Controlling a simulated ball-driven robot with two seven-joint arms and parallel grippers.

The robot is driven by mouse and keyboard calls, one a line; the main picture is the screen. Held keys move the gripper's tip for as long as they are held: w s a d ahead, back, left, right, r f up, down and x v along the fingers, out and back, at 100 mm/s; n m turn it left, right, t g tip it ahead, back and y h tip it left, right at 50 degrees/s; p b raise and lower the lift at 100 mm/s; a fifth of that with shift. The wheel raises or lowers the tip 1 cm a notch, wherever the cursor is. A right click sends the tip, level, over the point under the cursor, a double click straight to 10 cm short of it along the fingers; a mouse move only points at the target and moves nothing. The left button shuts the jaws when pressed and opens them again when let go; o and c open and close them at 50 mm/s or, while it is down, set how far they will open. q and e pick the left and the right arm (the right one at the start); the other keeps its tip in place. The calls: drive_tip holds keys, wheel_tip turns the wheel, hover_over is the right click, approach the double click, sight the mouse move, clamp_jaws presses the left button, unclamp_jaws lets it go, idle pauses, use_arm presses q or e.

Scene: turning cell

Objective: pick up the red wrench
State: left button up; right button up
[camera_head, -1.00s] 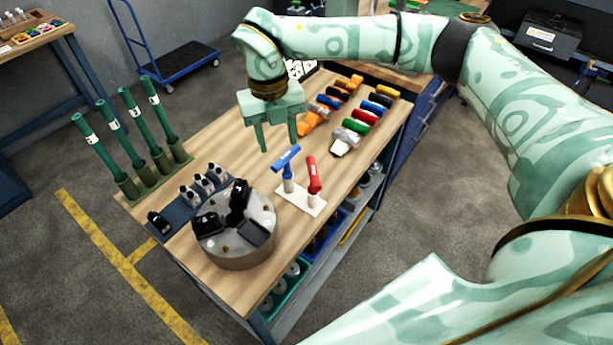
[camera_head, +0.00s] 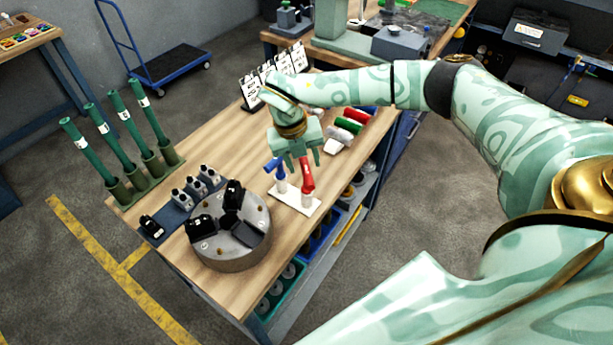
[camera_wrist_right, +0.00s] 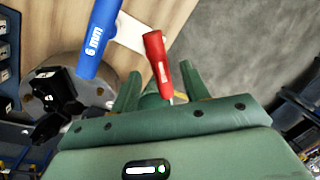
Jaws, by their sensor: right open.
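The red wrench (camera_head: 307,180) stands upright in a white holder (camera_head: 290,199) near the right edge of the wooden bench. A blue wrench (camera_head: 279,174) stands beside it in the same holder. My right gripper (camera_head: 303,163) is open at the red wrench, fingers pointing down. In the right wrist view the red handle (camera_wrist_right: 156,58) shows between and beyond the two open fingers (camera_wrist_right: 162,84). The blue wrench (camera_wrist_right: 98,40), marked 6 mm, shows left of the fingers. I cannot tell whether a finger touches the red wrench. My left gripper is not in view.
A grey chuck (camera_head: 230,243) with black jaws stands in front of the holder. Coloured handles (camera_head: 349,125) lie behind my gripper. The bench middle (camera_head: 205,150) is clear.

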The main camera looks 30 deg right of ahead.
drive_tip(key=shift+s+d+f, duration=0.1)
drive_tip(key=shift+d+f, duration=0.1)
drive_tip(key=shift+f, duration=0.8)
drive_tip(key=shift+f, duration=0.25)
clamp_jaws()
